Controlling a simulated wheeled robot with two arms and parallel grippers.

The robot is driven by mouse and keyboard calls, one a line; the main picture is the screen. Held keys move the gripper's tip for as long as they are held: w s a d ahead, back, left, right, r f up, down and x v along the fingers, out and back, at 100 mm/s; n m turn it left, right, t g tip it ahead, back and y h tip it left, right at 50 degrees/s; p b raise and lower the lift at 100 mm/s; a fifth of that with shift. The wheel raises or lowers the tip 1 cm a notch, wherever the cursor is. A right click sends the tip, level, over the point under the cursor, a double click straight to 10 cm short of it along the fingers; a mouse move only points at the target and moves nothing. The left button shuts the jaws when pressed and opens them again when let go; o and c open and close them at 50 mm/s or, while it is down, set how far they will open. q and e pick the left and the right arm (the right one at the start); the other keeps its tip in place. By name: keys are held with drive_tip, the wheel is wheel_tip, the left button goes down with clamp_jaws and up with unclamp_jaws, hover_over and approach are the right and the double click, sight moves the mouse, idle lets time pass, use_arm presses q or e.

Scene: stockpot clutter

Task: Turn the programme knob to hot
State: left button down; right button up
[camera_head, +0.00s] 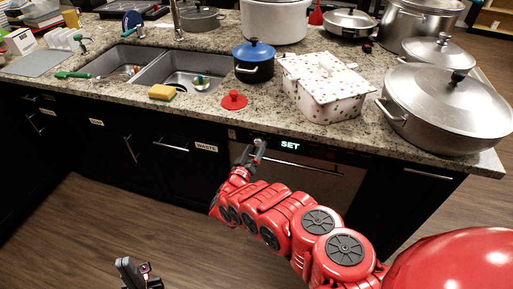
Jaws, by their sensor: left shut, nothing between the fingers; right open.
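The appliance under the counter has a dark control panel (318,148) with a lit display reading "SET" (290,144). No knob can be made out clearly on the panel; a small pale mark shows at its left end, and my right gripper covers part of it. My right gripper (255,148), at the end of the red arm, is open and empty in front of the panel, left of the display. Whether it touches the panel cannot be told. My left gripper (138,271) is shut and empty, low over the floor at the bottom left.
Above the panel, the granite counter (210,112) holds a patterned box (325,95), a blue-lidded pot (254,68), a red lid (234,100), a yellow sponge (162,92) and several large steel pots. A double sink (195,70) lies left. A "WASTE" drawer (190,165) is left of the appliance.

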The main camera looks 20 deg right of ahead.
drive_tip(key=shift+w+d, duration=0.45)
drive_tip(key=shift+w, duration=0.05)
clamp_jaws()
